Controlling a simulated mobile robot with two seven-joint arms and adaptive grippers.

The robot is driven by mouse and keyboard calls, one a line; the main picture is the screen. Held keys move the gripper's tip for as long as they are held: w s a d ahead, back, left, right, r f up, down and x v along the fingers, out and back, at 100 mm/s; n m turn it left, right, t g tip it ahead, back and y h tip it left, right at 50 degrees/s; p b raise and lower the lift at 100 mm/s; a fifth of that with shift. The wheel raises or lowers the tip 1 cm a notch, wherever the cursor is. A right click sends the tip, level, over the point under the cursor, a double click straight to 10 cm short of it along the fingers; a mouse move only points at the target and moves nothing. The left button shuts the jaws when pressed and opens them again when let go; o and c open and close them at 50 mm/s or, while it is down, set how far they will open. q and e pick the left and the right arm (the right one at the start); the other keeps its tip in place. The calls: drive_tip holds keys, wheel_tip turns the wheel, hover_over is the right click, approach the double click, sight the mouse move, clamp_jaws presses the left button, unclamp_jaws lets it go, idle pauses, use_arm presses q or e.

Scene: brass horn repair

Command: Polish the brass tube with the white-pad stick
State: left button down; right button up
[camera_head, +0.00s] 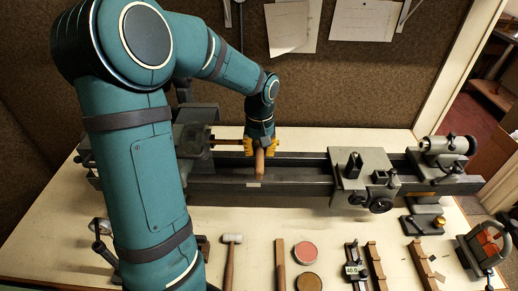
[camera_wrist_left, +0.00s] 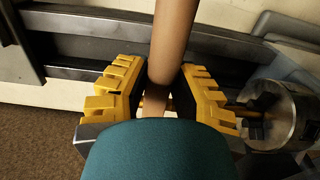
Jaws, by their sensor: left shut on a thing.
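The brass tube (camera_head: 226,142) sticks out to the right from the lathe's headstock, level above the bed. In the left wrist view a thin brass length (camera_wrist_left: 236,109) shows beside the chuck. My left gripper (camera_head: 261,147), with yellow fingers, is at the tube's right end. It is shut on a brown wooden stick (camera_head: 259,163), which points toward the front of the bench. The stick also passes between the fingers (camera_wrist_left: 163,92) in the left wrist view (camera_wrist_left: 172,45). I cannot make out its white pad, nor whether the stick touches the tube. My right gripper is not in view.
The lathe bed (camera_head: 300,181) runs across the bench, with a carriage (camera_head: 362,170) and tailstock (camera_head: 447,146) at right. In front lie a hammer (camera_head: 231,239), a wooden stick (camera_head: 280,264), two round tins (camera_head: 305,252) and other tools. My left arm covers the bench's left side.

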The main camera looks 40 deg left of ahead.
sight(258, 156)
use_arm(q)
drive_tip(key=shift+s+a, duration=0.15)
idle(0.3)
drive_tip(key=shift+s+d+r+p, duration=0.85)
drive_tip(key=shift+s+d+r, duration=0.45)
drive_tip(key=shift+s+r, duration=0.25)
drive_tip(key=shift+f, duration=0.1)
